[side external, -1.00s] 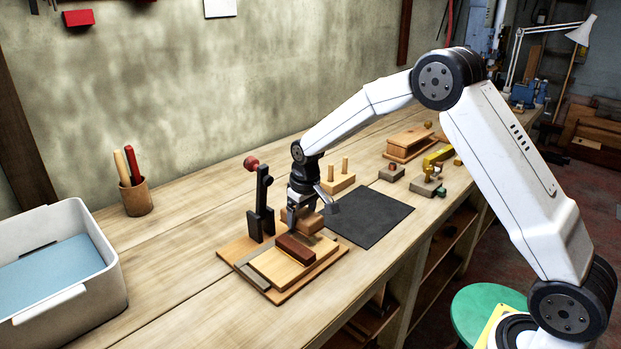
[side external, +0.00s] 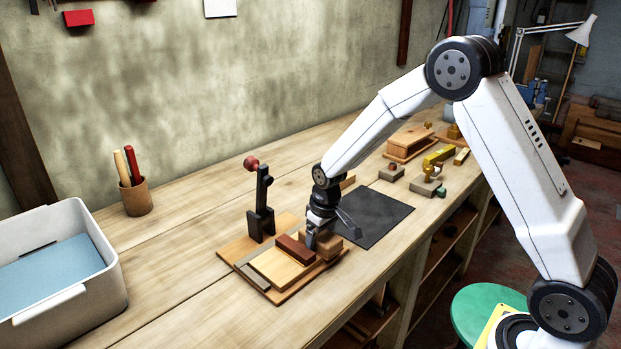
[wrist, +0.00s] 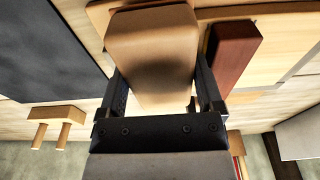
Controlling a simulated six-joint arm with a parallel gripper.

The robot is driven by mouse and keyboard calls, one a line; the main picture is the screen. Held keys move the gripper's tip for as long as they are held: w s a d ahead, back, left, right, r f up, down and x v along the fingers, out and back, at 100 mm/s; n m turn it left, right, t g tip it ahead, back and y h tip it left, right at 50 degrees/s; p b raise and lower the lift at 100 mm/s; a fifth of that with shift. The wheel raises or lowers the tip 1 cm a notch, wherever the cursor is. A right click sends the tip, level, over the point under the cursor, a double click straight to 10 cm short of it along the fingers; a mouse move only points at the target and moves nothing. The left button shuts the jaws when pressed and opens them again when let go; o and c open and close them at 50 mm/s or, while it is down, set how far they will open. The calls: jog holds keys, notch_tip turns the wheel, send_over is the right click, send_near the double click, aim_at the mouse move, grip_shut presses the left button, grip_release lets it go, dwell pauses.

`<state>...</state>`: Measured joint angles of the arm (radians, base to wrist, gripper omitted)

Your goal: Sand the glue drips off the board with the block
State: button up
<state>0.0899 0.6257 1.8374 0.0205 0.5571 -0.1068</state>
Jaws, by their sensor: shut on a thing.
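My gripper (side external: 318,236) is shut on a tan sanding block (wrist: 152,55), which fills the space between the two fingers in the wrist view. In the side view the block (side external: 328,246) is at the right end of the pale wooden board (side external: 275,268). I cannot tell whether it touches the wood beneath it. The board lies on a larger wooden base (side external: 235,247). A dark red-brown wooden bar (side external: 296,249) lies across the board, just left of my gripper, and shows beside the block in the wrist view (wrist: 232,55). I cannot make out glue drips.
A black clamp (side external: 261,215) with a red knob stands at the base's back edge. A dark mat (side external: 375,218) lies right of my gripper. Fixtures and small wooden parts sit farther right.

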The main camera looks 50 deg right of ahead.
jog(key=shift+s, duration=0.7)
jog(key=shift+w, duration=3.8)
notch_tip(320, 180, up, 8)
jog(key=shift+s+r, duration=0.1)
